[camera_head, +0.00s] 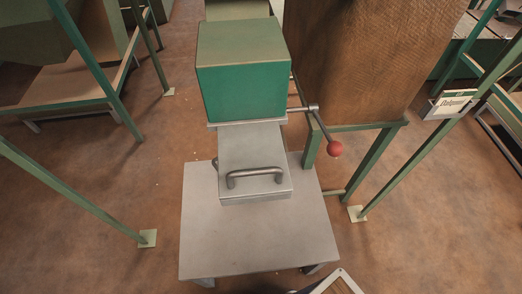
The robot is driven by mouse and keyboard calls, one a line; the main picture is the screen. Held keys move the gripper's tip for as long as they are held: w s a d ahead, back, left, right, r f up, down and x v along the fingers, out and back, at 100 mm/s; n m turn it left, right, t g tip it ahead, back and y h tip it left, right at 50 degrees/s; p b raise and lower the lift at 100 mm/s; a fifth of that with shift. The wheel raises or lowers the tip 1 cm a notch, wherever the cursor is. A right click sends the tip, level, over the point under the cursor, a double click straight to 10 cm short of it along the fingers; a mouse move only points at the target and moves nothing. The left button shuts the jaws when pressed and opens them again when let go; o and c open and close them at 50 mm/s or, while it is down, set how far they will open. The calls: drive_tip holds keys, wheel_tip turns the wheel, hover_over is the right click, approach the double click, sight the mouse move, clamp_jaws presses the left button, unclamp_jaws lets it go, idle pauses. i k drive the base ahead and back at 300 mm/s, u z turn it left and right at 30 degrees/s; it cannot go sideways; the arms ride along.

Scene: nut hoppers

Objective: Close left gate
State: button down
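A grey metal slide (256,160) with a bar handle (256,177) sticks out toward me from under a green box (241,84), above a grey table. It looks like a gate, but I cannot tell whether it is the left one. A lever with a red ball knob (335,149) reaches out at the right of the green box, angled down to the right. My gripper is not in view.
The grey table (215,243) stands below the slide. A brown panel (365,60) on green legs is at the right. Slanted green posts (72,190) stand on both sides. Brown floor is open left and right of the table. A pale-edged object (340,281) shows at the bottom edge.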

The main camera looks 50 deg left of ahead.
sight(253, 165)
drive_tip(key=u, duration=2.2)
drive_tip(key=k, duration=0.75)
drive_tip(key=z, duration=0.7)
